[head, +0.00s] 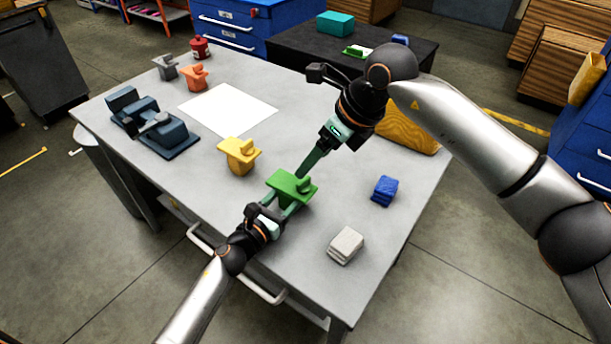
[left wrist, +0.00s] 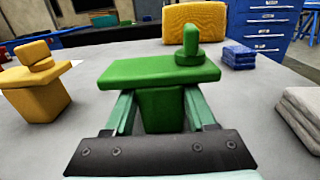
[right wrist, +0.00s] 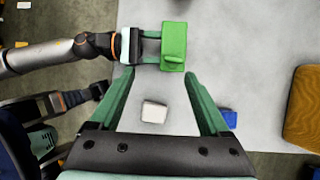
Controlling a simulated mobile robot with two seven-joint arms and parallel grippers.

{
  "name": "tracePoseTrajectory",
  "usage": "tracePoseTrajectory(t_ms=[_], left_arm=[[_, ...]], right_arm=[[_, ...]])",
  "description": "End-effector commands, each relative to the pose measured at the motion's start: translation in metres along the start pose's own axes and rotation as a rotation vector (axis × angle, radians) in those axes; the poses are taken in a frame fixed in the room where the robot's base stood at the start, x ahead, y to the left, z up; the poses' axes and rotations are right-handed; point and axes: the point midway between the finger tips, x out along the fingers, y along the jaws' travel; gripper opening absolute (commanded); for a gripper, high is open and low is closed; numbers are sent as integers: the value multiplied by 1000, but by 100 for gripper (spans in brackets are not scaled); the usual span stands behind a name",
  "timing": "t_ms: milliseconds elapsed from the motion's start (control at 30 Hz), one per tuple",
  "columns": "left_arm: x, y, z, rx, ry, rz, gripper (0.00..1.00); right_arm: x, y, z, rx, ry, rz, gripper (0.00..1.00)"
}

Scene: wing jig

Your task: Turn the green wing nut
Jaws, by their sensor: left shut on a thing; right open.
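The green piece (head: 290,187) stands on the grey table with a flat top and a block below. The green wing nut (head: 304,183) sits on its top, a rounded tab standing on a round base in the left wrist view (left wrist: 189,46). My left gripper (head: 282,208) is shut on the block under the green top, with one finger on each side in the left wrist view. My right gripper (head: 308,168) is open and empty near the green piece. In the right wrist view its spread fingers (right wrist: 160,76) point toward the piece, apart from the nut.
A yellow piece (head: 239,154) of similar form stands to the left. A folded blue cloth (head: 384,191) and a folded pale cloth (head: 346,245) lie to the right. A yellow case (head: 410,130) stands behind my right arm. White paper (head: 228,109) lies toward the back.

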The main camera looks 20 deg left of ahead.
Motion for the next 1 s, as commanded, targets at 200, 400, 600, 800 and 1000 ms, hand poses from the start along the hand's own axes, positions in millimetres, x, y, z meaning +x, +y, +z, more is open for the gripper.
tracePoseTrajectory(t_ms=[200,400,600,800,1000], left_arm=[[0,0,0,0,0,1,0],[0,0,0,0,0,1,0],[0,0,0,0,0,1,0],[0,0,0,0,0,1,0],[0,0,0,0,0,1,0]], right_arm=[[-14,-13,2,58,71,-106,80],[8,-16,0,66,76,-110,80],[50,-19,-3,65,75,-108,80],[83,-23,-5,66,73,-108,80],[99,-26,-7,64,72,-109,80]])
